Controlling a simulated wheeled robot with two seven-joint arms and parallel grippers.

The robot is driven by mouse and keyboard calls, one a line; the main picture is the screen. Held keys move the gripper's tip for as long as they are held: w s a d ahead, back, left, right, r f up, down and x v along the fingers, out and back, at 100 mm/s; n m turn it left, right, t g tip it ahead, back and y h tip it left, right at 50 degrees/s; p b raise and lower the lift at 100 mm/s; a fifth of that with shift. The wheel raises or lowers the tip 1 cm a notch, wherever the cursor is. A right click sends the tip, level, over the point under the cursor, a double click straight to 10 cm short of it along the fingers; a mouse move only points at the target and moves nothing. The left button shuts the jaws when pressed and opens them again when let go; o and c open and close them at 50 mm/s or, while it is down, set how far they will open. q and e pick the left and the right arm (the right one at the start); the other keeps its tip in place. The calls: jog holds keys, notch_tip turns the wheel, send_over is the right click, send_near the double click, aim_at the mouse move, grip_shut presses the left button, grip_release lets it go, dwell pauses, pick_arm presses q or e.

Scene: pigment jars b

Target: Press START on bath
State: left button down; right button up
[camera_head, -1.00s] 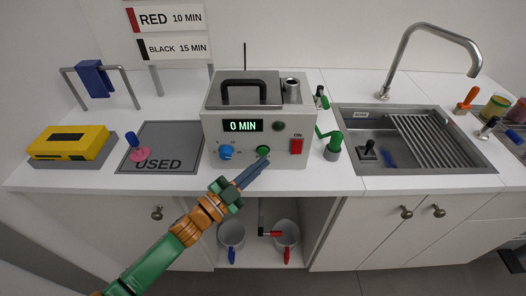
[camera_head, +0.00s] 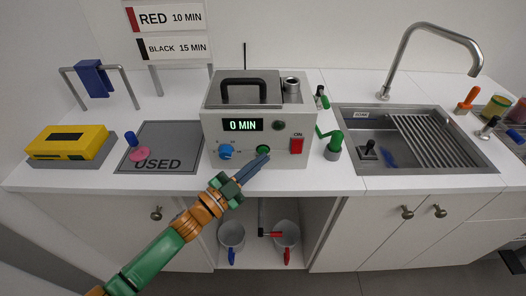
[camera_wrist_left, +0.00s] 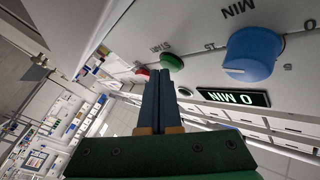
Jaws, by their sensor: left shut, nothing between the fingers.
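The bath (camera_head: 236,158) is a white box with a grey lid and black handle on the counter. Its display (camera_head: 243,125) reads 0 MIN. The green START button (camera_head: 263,149) is on its front, right of a blue knob (camera_head: 226,151); a red switch (camera_head: 296,146) marked ON is further right. My left gripper (camera_head: 264,158) is shut and empty, its tips just below and in front of the green button in the head view. In the left wrist view the green button (camera_wrist_left: 172,62) is beside the fingertips (camera_wrist_left: 155,72); I cannot tell whether they touch. My right gripper is not in view.
A grey USED mat (camera_head: 185,140) holds a pink and blue tool. A yellow device (camera_head: 70,143) is at the left. A green-handled item (camera_head: 332,145) stands right of the bath, beside the sink (camera_head: 400,180).

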pick_arm(q)
jog(key=shift+w, duration=0.2)
jog(key=shift+w+r+b, duration=0.1)
jog(key=shift+r+b, duration=0.1)
jog(key=shift+b, duration=0.1)
dwell(0.8)
jog(key=shift+s+f+p, duration=0.4)
jog(key=shift+s, duration=0.15)
jog(key=shift+r, duration=0.1)
jog(key=shift+s+p, duration=0.6)
jog(key=shift+s, duration=0.1)
jog(key=s+p, duration=0.1)
jog(key=s, duration=0.2)
jog(key=shift+s, duration=0.3)
